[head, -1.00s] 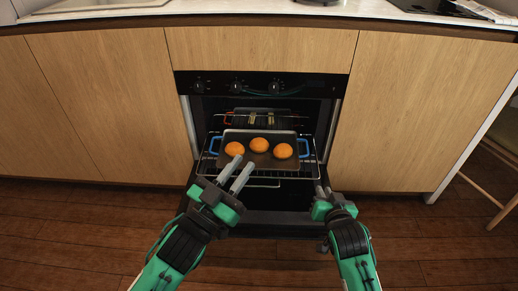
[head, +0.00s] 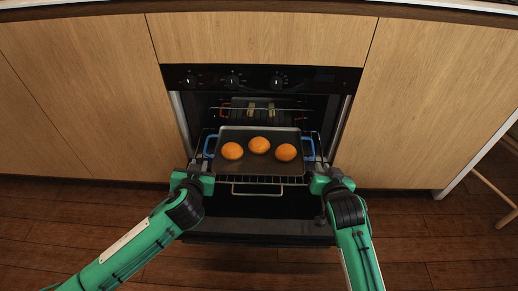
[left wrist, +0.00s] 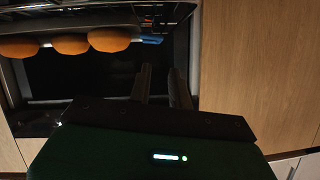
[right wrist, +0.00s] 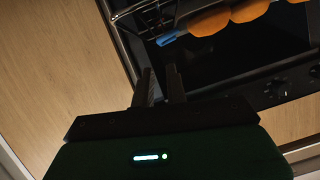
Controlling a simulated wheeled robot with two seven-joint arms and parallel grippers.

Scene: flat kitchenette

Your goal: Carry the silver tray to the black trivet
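The silver tray (head: 258,170) lies on a wire rack inside the open oven, with three orange round buns on it. It has a blue handle on each side, the left handle (head: 209,146) and the right handle (head: 308,148). My left gripper (head: 197,166) is at the oven's left side, just below and in front of the left handle. My right gripper (head: 318,170) is in the same place by the right handle. In both wrist views the fingers are apart with nothing between them, the right pair closer together. The black trivet is not in view.
The oven door (head: 258,228) is folded down below the tray. Behind the tray stands another dark pan (head: 256,104) with red handles. Wooden cabinet fronts (head: 85,90) flank the oven on both sides. The counter edge runs along the top of the head view.

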